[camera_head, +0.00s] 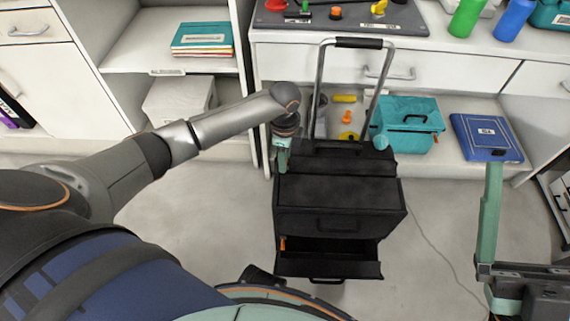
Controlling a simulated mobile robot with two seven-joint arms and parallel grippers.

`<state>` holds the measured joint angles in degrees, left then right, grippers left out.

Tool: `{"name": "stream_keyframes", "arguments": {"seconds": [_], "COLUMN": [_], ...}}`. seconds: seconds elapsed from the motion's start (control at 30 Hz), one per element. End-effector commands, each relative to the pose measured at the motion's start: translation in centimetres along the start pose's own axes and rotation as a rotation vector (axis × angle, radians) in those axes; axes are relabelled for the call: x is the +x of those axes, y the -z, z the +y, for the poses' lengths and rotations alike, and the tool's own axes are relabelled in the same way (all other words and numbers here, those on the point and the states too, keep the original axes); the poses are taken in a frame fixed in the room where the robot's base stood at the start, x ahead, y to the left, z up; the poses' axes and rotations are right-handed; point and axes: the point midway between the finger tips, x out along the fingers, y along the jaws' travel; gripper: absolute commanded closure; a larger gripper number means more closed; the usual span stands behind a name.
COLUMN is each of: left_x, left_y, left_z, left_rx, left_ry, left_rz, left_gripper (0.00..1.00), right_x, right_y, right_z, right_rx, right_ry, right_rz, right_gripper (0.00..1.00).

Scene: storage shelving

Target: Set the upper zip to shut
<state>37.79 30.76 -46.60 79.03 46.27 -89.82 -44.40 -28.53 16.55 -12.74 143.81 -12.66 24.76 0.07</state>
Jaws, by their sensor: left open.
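A black wheeled case (335,192) stands on the floor in front of the shelving, its tall metal pull handle (358,43) raised. Its top part (350,163) has a carry grip, and a front section with a handle (338,223) sits below. A lower drawer (330,264) is pulled out at the bottom. I cannot pick out the upper zip or its state. My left gripper (282,157) is open at the case's upper left edge; whether it touches is unclear. Part of my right gripper (492,215) shows at lower right, away from the case; its opening is unclear.
A white counter with drawers (430,68) runs above. A thin cable (440,255) lies on the floor at right. The floor left of the case is clear.

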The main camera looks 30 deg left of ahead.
Motion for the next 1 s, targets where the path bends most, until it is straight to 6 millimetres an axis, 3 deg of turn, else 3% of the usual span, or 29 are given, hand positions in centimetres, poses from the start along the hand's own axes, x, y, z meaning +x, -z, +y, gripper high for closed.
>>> {"name": "stream_keyframes", "arguments": {"seconds": [0.13,0.47,0.87,1.0], "left_x": [1.45,1.65,1.62,1.62], "left_y": [0.03,0.04,0.03,0.03], "left_z": [0.01,0.01,0.0,0.0], "left_rx": [0.0,0.001,0.001,0.001], "left_ry": [0.0,0.001,0.001,0.001], "left_rz": [0.001,0.0,0.001,0.001], "left_gripper": [0.55,0.55,0.98,1.0], "right_x": [-0.48,-0.48,-0.48,-0.48], "right_y": [-0.49,-0.52,-0.53,-0.53], "right_z": [-0.28,-0.27,-0.3,-0.31], "right_rx": [0.011,0.016,0.015,0.015], "right_ry": [0.0,-0.001,0.0,0.0], "right_rz": [-0.002,-0.003,-0.003,-0.003], "right_gripper": [0.0,0.0,0.0,0.0]}}
